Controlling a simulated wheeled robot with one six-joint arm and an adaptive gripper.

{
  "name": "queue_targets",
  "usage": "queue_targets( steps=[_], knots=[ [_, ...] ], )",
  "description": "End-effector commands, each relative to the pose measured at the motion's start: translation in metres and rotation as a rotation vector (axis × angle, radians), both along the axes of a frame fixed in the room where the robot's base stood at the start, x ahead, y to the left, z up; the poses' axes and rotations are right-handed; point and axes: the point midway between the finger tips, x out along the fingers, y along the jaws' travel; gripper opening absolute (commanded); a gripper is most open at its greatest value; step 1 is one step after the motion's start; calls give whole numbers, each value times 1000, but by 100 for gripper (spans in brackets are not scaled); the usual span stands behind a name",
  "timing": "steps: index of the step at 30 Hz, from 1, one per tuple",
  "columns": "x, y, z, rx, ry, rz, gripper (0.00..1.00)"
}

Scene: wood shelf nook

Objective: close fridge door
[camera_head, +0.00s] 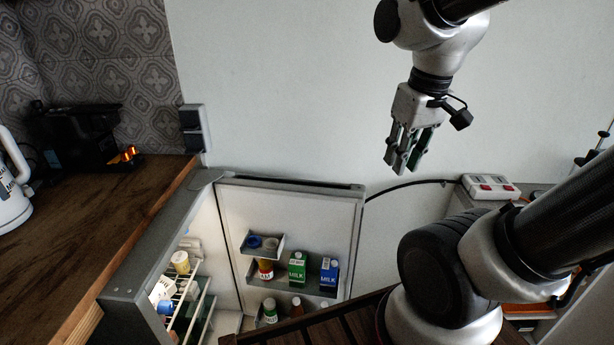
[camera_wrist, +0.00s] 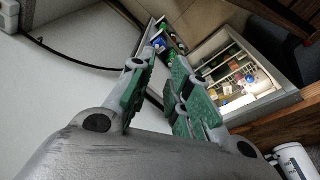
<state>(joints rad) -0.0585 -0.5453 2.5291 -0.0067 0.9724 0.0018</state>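The fridge door (camera_head: 325,222) stands wide open against the pale wall, with its inner side and its racks facing the head camera. The racks hold a green milk carton (camera_head: 297,269), a blue milk carton (camera_head: 328,272) and several bottles. The fridge body (camera_head: 142,284) is at the left, with its lit interior and shelves showing; it also shows in the wrist view (camera_wrist: 275,101). My gripper (camera_head: 403,168) hangs above and to the right of the door, apart from it and empty. Its green-padded fingers (camera_wrist: 162,62) are apart.
A wooden counter (camera_head: 95,215) is left of the fridge, with a white kettle (camera_head: 12,185) and a dark machine (camera_head: 80,138). A power strip (camera_head: 490,187) with a black cable is at the right. A dark slatted wooden surface (camera_head: 325,328) is in front of the door.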

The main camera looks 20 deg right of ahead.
Motion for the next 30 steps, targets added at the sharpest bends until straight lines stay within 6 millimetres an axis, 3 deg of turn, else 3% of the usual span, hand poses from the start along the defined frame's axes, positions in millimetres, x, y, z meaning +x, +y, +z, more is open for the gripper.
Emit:
queue_targets(
  steps=[5, 9, 18, 20, 24, 30],
  knots=[
    [58, 5, -34, -76, 151, 52, 0],
    [116, 11, -67, -142, 191, 13, 0],
    [241, 36, -143, -199, 90, -196, 0],
    [267, 42, -149, -178, 32, -266, 0],
    [309, 54, -133, -100, -103, -416, 0],
    [320, 59, -131, -31, -152, -558, 0]
  ],
)
